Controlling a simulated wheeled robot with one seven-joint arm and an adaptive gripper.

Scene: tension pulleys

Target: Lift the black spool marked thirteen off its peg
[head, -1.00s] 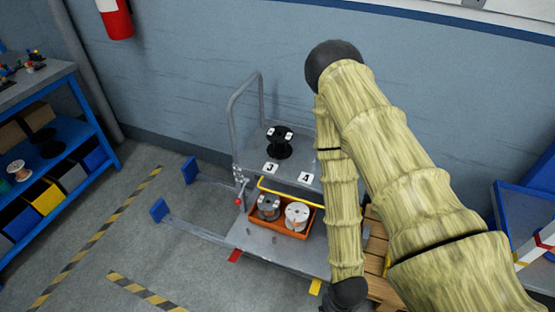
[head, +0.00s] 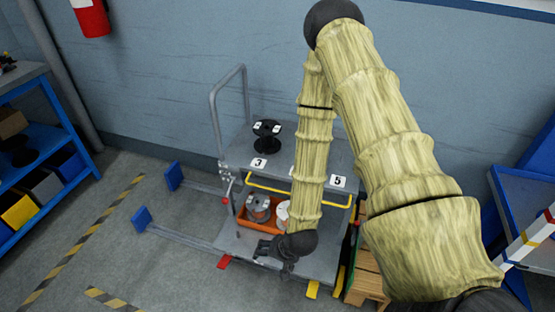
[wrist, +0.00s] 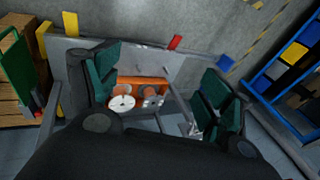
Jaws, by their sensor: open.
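A black spool (head: 267,133) stands upright on the upper shelf of the grey cart (head: 240,152), behind the label 3 (head: 259,163). Its top has small white labels too small to read, and any peg under it is hidden. My gripper (head: 272,259) is low in front of the cart, well below and apart from the black spool. In the wrist view the green-padded fingers of my gripper (wrist: 160,92) are spread wide with nothing held. The black spool does not show there.
An orange bin (wrist: 124,82) on the lower deck holds a grey spool (head: 258,208) and a white spool (wrist: 122,103). A yellow bar (head: 300,194) edges the cart. A wooden pallet (head: 366,277) stands right; a blue shelf (head: 50,130) left.

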